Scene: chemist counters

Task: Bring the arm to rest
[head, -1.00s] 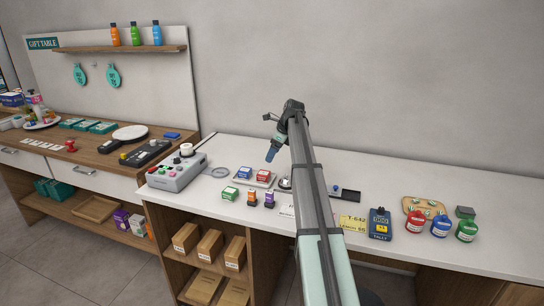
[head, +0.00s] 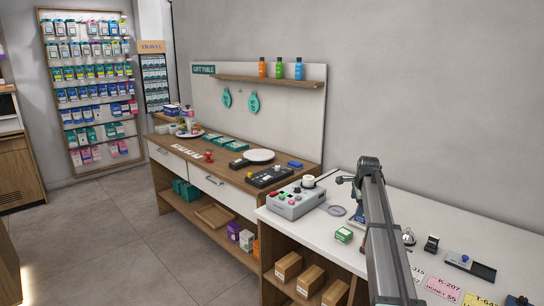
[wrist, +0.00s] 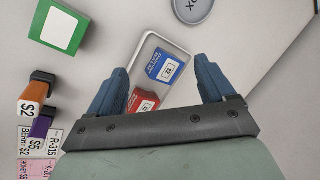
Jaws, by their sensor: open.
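My gripper (wrist: 160,84) is open, with its two blue fingers spread and nothing between them. In the wrist view it is above a small tray (wrist: 181,52) holding a blue box (wrist: 156,62) and a red box (wrist: 143,101); the fingers look clear of both. In the head view my arm reaches over the white counter (head: 440,215), and my gripper (head: 356,214) is partly hidden behind my own arm link.
A green box (head: 343,235) stands left of my gripper. A grey button device (head: 296,201) is farther left. Orange (wrist: 36,86) and purple (wrist: 42,123) stamps and label cards (head: 443,287) are nearby. The gift table (head: 225,165) stands at left; the wall is behind.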

